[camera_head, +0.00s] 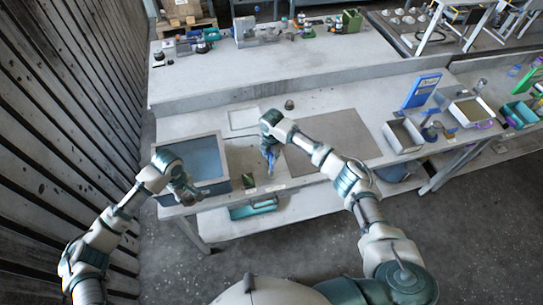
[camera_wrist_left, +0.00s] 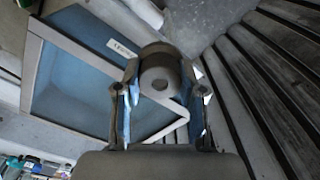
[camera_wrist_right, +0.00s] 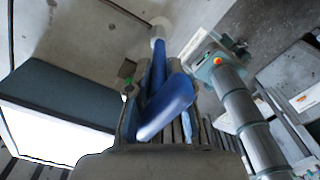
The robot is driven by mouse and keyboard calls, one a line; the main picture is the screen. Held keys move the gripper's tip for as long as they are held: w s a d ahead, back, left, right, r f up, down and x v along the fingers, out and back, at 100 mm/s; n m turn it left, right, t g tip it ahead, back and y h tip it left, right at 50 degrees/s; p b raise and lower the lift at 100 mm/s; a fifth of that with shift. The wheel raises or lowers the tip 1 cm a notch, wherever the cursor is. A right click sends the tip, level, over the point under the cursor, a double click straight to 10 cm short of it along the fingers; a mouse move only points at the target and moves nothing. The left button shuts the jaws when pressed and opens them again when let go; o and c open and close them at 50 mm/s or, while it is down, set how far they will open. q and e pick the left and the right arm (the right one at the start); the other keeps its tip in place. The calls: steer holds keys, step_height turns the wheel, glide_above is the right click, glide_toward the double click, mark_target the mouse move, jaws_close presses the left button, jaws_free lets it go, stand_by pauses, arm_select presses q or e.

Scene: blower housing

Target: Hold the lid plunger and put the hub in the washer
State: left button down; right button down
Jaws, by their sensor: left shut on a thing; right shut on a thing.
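The washer (camera_head: 222,160) is a grey-rimmed box with a blue inside or cover at the left of the bench; it also shows in the left wrist view (camera_wrist_left: 35,75). My left gripper (camera_head: 184,192) is at the washer's near side. In the head view the hub is hard to make out. My right gripper (camera_head: 269,150) is right of the washer, shut on a blue rod-like part (camera_wrist_right: 168,105), apparently the lid plunger. Its lower end and any link to the washer are unclear.
A small dark part (camera_head: 289,104) sits behind my right gripper. A small dark green box (camera_head: 249,181) is at the front edge. A grey mat (camera_head: 335,140) is bare. Bins (camera_head: 403,136) stand farther right.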

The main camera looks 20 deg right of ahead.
mark_target(204, 172)
steer(key=shift+w, duration=0.1)
arm_select(q)
steer(key=shift+s, duration=0.1)
arm_select(e)
steer(key=shift+a+f, duration=0.1)
steer(key=shift+f, duration=2.7)
arm_select(q)
steer(key=w+d+m, duration=0.1)
steer(key=w, duration=0.3)
steer(key=w+d+f+m, duration=0.1)
steer(key=w+d, duration=0.1)
steer(key=w, duration=0.2)
steer(key=w+d+f+m, duration=0.1)
steer(key=w+d, duration=0.1)
steer(key=w, duration=0.1)
steer(key=shift+w+m, duration=0.4)
steer(key=shift+w+d+f, duration=0.2)
steer(key=shift+w, duration=0.1)
steer(key=shift+w+f+m, duration=0.1)
steer(key=shift+f+m, duration=0.2)
step_height(204, 172, down, 10)
steer(key=shift+w+d+r, duration=0.1)
steer(key=shift+r, duration=0.05)
